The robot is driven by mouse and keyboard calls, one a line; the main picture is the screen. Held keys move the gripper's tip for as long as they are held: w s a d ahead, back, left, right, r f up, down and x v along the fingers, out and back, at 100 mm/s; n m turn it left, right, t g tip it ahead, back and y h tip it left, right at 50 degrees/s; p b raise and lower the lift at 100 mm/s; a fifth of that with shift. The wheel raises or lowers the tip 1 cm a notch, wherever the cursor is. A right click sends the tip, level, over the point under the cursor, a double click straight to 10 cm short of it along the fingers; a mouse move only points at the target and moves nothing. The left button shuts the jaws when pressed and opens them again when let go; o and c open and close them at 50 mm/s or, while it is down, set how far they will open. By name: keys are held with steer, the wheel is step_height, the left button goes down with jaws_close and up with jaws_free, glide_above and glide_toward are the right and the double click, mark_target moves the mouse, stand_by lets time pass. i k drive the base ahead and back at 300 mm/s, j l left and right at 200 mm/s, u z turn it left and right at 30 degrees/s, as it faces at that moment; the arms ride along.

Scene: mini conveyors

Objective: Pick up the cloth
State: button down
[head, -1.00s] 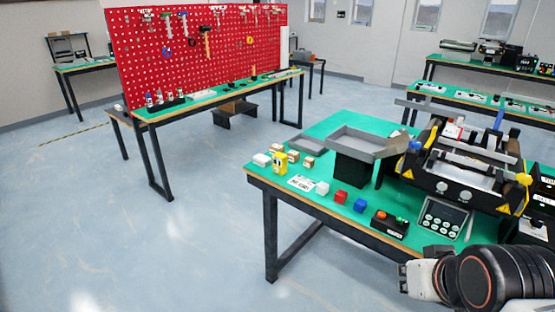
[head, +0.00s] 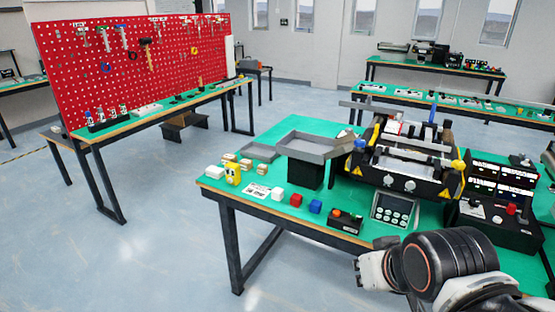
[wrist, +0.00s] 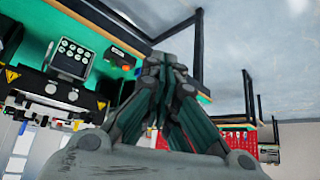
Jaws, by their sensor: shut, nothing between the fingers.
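I cannot make out a cloth for certain in either view. My gripper (wrist: 165,62) shows in the wrist view with its dark fingers closed together and nothing seen between them. It is near the front edge of the green-topped table (wrist: 34,30), which shows at the left of that view. In the head view, my arm is at the lower right, in front of the same green table (head: 260,133), and the fingers cannot be made out there.
A red pegboard (head: 130,75) stands left. The floor between is clear.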

mark_target(215, 172)
steer(key=i+j+z, duration=0.2)
steer(key=i+j, duration=0.2)
steer(key=i+j+z, duration=0.2)
steer(key=i+j, duration=0.15)
steer(key=j, duration=0.15)
steer(key=i+j+z, duration=0.2)
steer(key=i+j, duration=0.15)
steer(key=j, duration=0.15)
steer(key=i+j+z, duration=0.15)
steer(key=j, duration=0.15)
steer(key=i+j+z, duration=0.15)
steer(key=j, duration=0.15)
steer(key=i+j+z, duration=0.2)
steer(key=j, duration=0.15)
steer(key=j+z, duration=0.15)
steer(key=j, duration=0.2)
steer(key=u, duration=0.25)
